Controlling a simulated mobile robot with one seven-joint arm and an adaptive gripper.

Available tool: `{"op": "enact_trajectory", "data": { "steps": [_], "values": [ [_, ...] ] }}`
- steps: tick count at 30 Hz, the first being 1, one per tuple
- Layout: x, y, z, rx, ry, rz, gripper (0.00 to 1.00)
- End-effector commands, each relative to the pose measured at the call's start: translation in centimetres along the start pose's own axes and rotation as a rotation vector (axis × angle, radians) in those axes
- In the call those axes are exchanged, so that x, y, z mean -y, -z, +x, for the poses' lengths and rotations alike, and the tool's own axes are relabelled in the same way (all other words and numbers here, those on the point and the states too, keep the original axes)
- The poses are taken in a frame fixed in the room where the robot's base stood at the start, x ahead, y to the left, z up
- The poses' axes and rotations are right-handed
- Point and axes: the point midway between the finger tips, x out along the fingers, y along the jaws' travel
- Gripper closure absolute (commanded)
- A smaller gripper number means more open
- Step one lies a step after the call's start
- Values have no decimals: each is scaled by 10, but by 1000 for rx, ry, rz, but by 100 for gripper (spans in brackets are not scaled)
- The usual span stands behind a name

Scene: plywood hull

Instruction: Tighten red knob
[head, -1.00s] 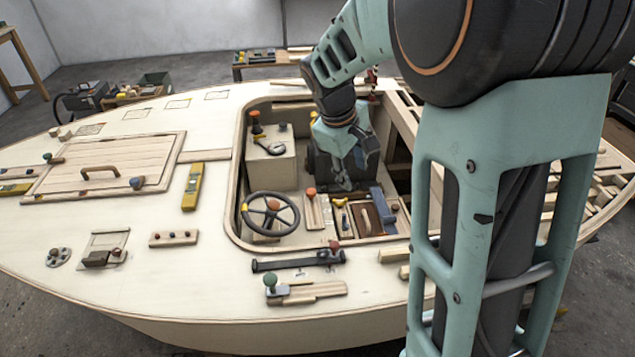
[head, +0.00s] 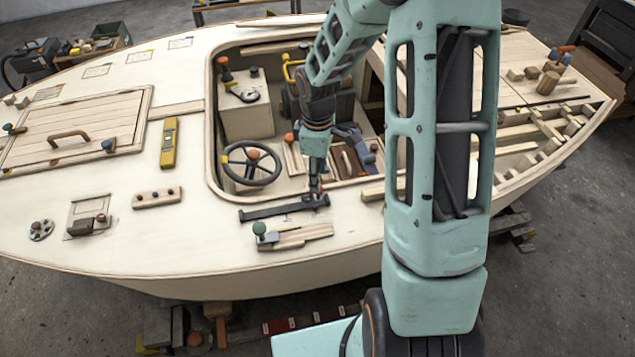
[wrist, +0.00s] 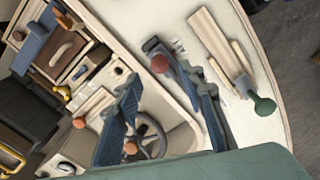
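The red knob (wrist: 160,63) stands at the end of a dark latch bar on the pale deck beside the cockpit opening. In the wrist view my gripper (wrist: 162,74) is open, with its two blue-grey fingers apart. The knob shows in the gap between the fingertips, closer to the right finger; whether it is touched cannot be told. In the head view my gripper (head: 317,178) points down over the right end of the latch bar (head: 275,210) and mostly hides the knob.
A green knob (wrist: 265,105) on a wooden slide (head: 295,238) is close by on the deck. The steering wheel (head: 251,163) and an orange knob (wrist: 78,122) are on the cockpit side. The cockpit rim runs beside the bar. A wooden strip with buttons (head: 157,198) lies to the left.

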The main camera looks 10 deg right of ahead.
Motion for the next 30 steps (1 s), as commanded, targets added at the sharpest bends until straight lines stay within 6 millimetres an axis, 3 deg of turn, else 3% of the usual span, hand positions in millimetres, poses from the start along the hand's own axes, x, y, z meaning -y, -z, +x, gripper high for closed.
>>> {"op": "enact_trajectory", "data": {
  "steps": [7, 20, 30],
  "values": [
    [1, 0, 33, 1, 2, 0, 64],
    [0, 0, 41, 0, -1, 1, 65],
    [0, 0, 41, 0, -1, 1, 100]
  ]
}}
